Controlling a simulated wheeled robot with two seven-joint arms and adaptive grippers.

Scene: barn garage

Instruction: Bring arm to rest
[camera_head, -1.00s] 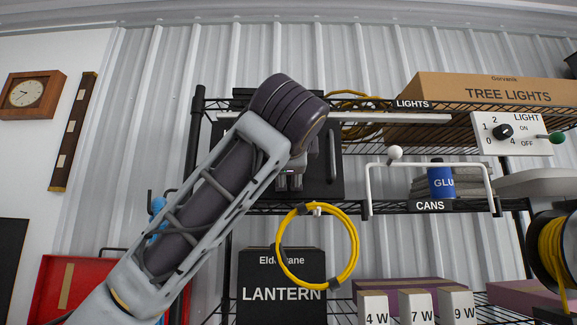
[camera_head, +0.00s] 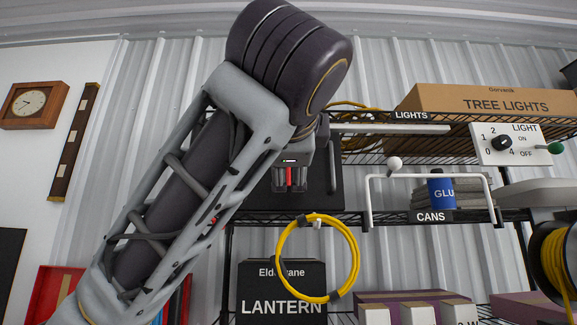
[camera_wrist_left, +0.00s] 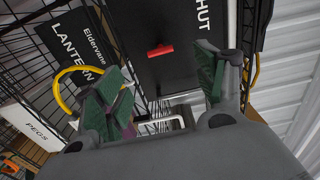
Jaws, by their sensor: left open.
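My left arm (camera_head: 180,185) comes in from the lower left and fills much of the left half of the head view. Its gripper (camera_head: 291,178) is below the dark wrist joint, in front of a black panel (camera_head: 326,190) on the shelf rack. In the left wrist view my left gripper (camera_wrist_left: 160,88) has its green-lined fingers wide apart, with nothing between them. Beyond the fingers is the black panel (camera_wrist_left: 180,75), lettered in white, with a red handle (camera_wrist_left: 160,50). The handle looks apart from the fingers. My right gripper is in neither view.
A yellow cable loop (camera_head: 353,268) hangs below the gripper in front of the LANTERN box (camera_head: 245,290).

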